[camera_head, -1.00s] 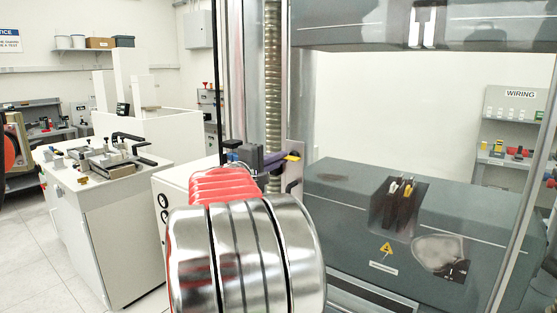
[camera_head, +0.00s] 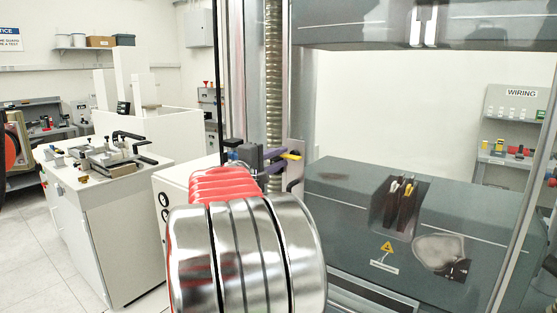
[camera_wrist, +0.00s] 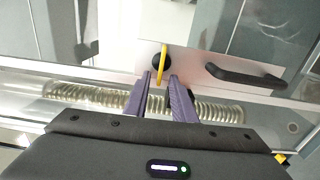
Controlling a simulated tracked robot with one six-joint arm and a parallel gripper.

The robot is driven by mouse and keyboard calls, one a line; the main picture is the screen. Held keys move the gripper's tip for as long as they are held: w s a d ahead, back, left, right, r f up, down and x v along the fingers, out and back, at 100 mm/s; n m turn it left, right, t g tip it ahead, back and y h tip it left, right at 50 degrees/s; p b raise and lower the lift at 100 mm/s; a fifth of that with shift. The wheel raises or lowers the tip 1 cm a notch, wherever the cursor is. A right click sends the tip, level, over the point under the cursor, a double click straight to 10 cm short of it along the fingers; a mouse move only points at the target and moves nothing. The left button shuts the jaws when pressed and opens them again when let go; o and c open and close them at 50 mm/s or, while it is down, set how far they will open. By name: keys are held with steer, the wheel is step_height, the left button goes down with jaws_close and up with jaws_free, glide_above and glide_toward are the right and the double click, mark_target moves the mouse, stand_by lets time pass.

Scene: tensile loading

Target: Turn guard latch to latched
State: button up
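The guard latch is a thin yellow lever (camera_wrist: 162,72) with a round black knob (camera_wrist: 161,60) on a pale plate. My gripper (camera_wrist: 160,79) has two purple fingers, which are open. The free end of the lever lies between the fingertips, with a visible gap on both sides. A black handle (camera_wrist: 245,75) sits on the same plate to the right of the latch. My arm hides part of the area below in the head view.
A ribbed screw column (camera_wrist: 90,97) runs behind my fingers. The grey test machine base (camera_head: 340,190) stands at the right, with a slot holding grips.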

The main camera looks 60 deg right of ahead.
steer(key=w+a, duration=0.2)
steer(key=a, duration=1.1)
steer(key=shift+a, duration=0.25)
steer(key=shift+w, duration=0.1)
step_height(320, 180, down, 10)
steer(key=s+a+y, duration=0.2)
steer(key=a+y, duration=0.1)
steer(key=y, duration=0.1)
steer(key=a+f+t+y, duration=0.2)
steer(key=a+f+y, duration=0.3)
steer(key=a+f, duration=0.6)
steer(key=s+a+f+t+y, duration=0.1)
steer(key=a+t+y, duration=0.2)
steer(key=a, duration=1.3)
steer(key=s+a+f+n+t+y, duration=0.1)
steer(key=a+t+y, duration=0.2)
steer(key=a, duration=1.3)
steer(key=y, duration=0.2)
steer(key=shift+s+n+y, duration=0.3)
steer(key=shift+s+y, duration=0.05)
steer(key=shift+y, duration=0.05)
